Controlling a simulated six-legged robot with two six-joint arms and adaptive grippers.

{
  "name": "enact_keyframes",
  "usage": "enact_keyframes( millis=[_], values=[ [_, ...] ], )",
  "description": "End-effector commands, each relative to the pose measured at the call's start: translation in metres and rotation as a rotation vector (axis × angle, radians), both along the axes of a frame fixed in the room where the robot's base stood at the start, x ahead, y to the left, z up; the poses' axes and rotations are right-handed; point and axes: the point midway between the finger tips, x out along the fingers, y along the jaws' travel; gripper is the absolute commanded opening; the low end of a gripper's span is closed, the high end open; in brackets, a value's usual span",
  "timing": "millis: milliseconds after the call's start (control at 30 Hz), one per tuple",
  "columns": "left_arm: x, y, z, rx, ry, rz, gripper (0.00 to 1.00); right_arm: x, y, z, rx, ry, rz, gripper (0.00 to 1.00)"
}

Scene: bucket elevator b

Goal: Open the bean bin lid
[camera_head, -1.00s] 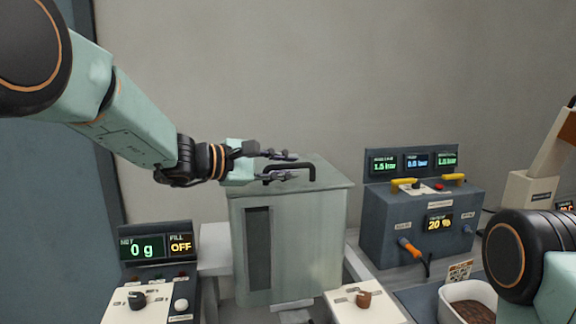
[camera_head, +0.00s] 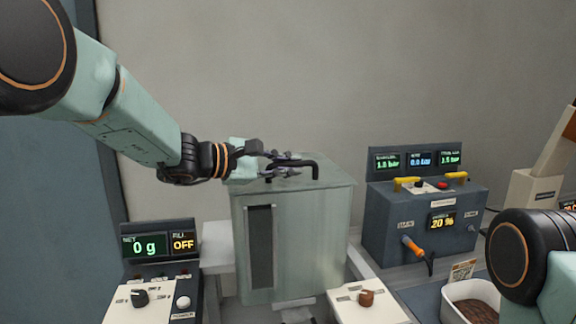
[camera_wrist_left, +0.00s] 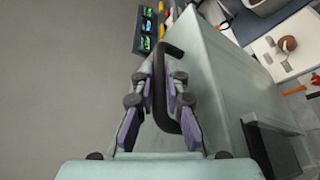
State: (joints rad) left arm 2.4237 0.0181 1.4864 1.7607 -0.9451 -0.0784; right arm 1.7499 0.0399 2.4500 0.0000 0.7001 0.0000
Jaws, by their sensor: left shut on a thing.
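The bean bin (camera_head: 312,240) is a pale green metal box with a dark vertical window, and its flat lid (camera_head: 335,180) lies level on top. A black bar handle (camera_head: 316,170) stands on the lid. My left gripper (camera_head: 283,162) comes in from the left and is shut on the handle. In the left wrist view the handle (camera_wrist_left: 162,95) stands between the two padded fingers (camera_wrist_left: 160,108). Part of the handle is hidden by the fingers in the head view. My right gripper is out of view; only my right arm shows at the lower right.
A scale panel (camera_head: 158,245) reading 0 g stands left of the bin. A dark control box (camera_head: 420,215) with displays and yellow levers stands to the right. A white tray of brown contents (camera_head: 470,303) is at the lower right. The wall behind is bare.

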Motion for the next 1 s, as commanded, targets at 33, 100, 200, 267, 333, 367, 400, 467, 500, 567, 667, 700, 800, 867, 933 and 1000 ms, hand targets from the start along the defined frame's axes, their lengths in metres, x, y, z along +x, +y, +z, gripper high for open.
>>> enact_keyframes(
  millis=[33, 100, 200, 267, 333, 367, 400, 467, 500, 567, 667, 700, 800, 867, 933, 1000],
  values=[
    [0.001, -0.001, 0.0, 0.001, -0.001, 0.001, 0.0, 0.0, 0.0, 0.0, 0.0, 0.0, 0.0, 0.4],
    [0.001, -0.001, 0.0, 0.001, -0.001, 0.001, 0.0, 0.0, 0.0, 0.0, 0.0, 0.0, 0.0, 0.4],
    [0.001, -0.001, 0.001, 0.001, 0.0, 0.001, 0.0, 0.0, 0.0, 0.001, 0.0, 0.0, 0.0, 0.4],
    [0.001, -0.001, 0.002, -0.001, 0.005, 0.001, 0.0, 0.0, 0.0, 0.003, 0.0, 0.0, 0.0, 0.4],
    [0.001, 0.0, 0.005, -0.004, 0.012, 0.001, 0.0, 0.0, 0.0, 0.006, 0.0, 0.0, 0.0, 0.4],
    [0.002, 0.0, 0.006, -0.005, 0.017, 0.001, 0.0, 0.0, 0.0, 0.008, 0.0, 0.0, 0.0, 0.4],
    [0.002, 0.0, 0.008, -0.008, 0.025, 0.001, 0.0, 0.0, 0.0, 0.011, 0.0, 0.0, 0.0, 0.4],
    [0.003, 0.0, 0.012, -0.012, 0.04, 0.001, 0.0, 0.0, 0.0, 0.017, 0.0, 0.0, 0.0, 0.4],
    [0.003, 0.0, 0.016, -0.016, 0.051, 0.002, 0.0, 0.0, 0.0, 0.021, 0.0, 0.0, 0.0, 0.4],
    [0.005, 0.001, 0.022, -0.024, 0.071, 0.001, 0.0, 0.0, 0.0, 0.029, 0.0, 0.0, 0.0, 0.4],
    [0.007, 0.001, 0.032, -0.037, 0.112, 0.001, 0.0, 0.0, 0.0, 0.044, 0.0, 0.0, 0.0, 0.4],
    [0.009, 0.002, 0.036, -0.043, 0.129, 0.001, 0.0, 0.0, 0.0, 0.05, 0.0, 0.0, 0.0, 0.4],
    [0.012, 0.003, 0.047, -0.059, 0.176, 0.001, 0.0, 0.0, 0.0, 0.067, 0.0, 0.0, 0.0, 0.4],
    [0.014, 0.004, 0.052, -0.068, 0.204, 0.001, 0.0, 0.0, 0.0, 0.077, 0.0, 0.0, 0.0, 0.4],
    [0.017, 0.005, 0.059, -0.078, 0.239, 0.001, 0.0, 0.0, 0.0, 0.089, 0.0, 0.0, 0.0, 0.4],
    [0.02, 0.006, 0.066, -0.089, 0.27, 0.0, 0.0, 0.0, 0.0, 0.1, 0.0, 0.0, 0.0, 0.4]
  ],
)
